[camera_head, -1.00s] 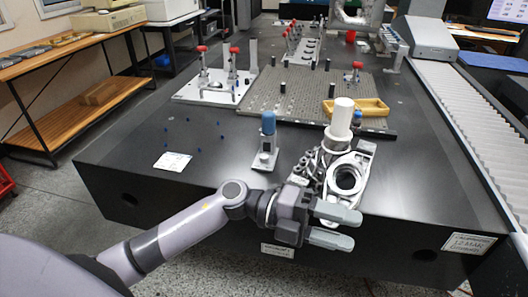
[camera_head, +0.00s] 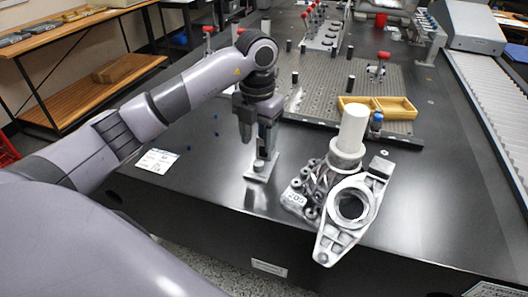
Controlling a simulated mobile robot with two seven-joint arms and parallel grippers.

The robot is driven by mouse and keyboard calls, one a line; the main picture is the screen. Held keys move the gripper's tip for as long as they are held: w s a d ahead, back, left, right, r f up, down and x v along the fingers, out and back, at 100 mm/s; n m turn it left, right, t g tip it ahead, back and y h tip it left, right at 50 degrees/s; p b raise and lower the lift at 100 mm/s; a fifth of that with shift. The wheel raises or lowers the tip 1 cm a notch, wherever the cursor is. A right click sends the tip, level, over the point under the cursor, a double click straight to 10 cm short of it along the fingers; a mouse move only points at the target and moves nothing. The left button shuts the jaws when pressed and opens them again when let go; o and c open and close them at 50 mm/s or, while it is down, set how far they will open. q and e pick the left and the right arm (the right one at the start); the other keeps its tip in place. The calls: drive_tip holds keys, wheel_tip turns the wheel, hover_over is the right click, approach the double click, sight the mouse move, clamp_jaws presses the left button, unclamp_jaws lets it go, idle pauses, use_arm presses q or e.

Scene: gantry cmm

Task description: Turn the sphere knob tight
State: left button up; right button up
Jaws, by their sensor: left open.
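A small upright metal stand (camera_head: 258,168) on a square foot stands on the dark table, left of the metal castings. My left gripper (camera_head: 257,140) points down over its upper part, with the fingers open on either side. The stand's top, blue in the earlier view, is hidden behind my gripper, so I cannot tell whether the fingers touch it. No knob shows clearly now. My right gripper is not in view.
A ring-shaped casting (camera_head: 352,205) and a casting with a white cylinder (camera_head: 352,128) stand close right of the stand. A yellow tray (camera_head: 396,108) lies on the perforated plate (camera_head: 325,85) behind. A white label (camera_head: 157,160) lies on clear table to the left.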

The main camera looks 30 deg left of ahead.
sight(258, 163)
use_arm(q)
wheel_tip(258, 163, down, 6)
drive_tip(key=shift+s+f+b, duration=0.1)
drive_tip(key=shift+f+b, duration=0.05)
drive_tip(key=shift+b, duration=0.2)
drive_tip(key=shift+c, duration=0.3)
clamp_jaws()
